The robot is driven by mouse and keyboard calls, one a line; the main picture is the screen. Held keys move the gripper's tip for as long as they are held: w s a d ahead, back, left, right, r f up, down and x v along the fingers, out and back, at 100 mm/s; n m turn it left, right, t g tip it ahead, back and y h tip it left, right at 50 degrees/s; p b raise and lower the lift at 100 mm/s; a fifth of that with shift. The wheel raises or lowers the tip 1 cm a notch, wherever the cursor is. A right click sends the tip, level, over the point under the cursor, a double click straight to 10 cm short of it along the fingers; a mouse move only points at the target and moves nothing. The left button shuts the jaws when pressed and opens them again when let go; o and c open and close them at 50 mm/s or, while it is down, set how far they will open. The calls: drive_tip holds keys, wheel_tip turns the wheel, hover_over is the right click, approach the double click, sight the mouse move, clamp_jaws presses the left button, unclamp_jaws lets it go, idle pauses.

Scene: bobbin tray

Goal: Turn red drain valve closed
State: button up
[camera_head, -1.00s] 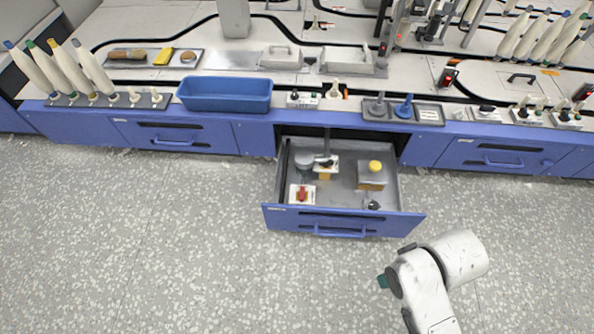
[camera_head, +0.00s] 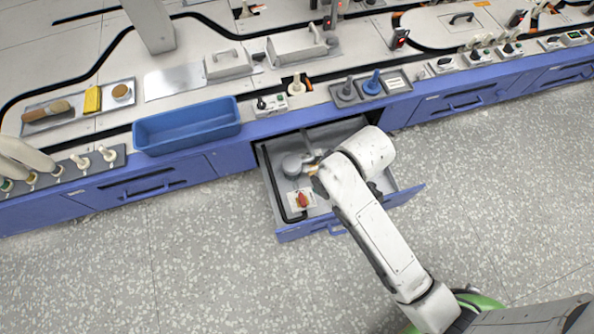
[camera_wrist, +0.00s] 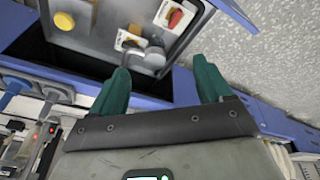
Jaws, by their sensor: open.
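The red drain valve (camera_head: 303,200) has a red handle on a pale square plate, at the front left inside the open drawer (camera_head: 290,233). The valve also shows in the wrist view (camera_wrist: 175,18), beyond my fingertips. My gripper (camera_wrist: 162,75) is open and empty in the wrist view, its two green fingers apart and short of the valve. In the head view my arm reaches over the drawer and hides its right part and my fingers.
A grey round fitting with a pipe (camera_head: 293,165) stands behind the valve in the drawer. A yellow-capped part (camera_wrist: 64,20) shows in the wrist view. A blue bin (camera_head: 187,128) sits on the counter above. The floor in front is clear.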

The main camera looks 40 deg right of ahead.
drive_tip(key=w+a+f+n+g, duration=0.1)
drive_tip(key=w+a+f+n, duration=0.2)
drive_tip(key=w+f+n, duration=0.1)
drive_tip(key=n+g, duration=0.2)
drive_tip(key=n, duration=0.4)
approach(302, 199)
wheel_tip(302, 199, down, 8)
drive_tip(key=b, duration=0.5)
drive_tip(key=shift+f+b, duration=0.25)
drive_tip(key=shift+b, duration=0.1)
drive_tip(key=c, duration=1)
drive_tip(key=shift+a, duration=0.1)
drive_tip(key=shift+c, duration=0.2)
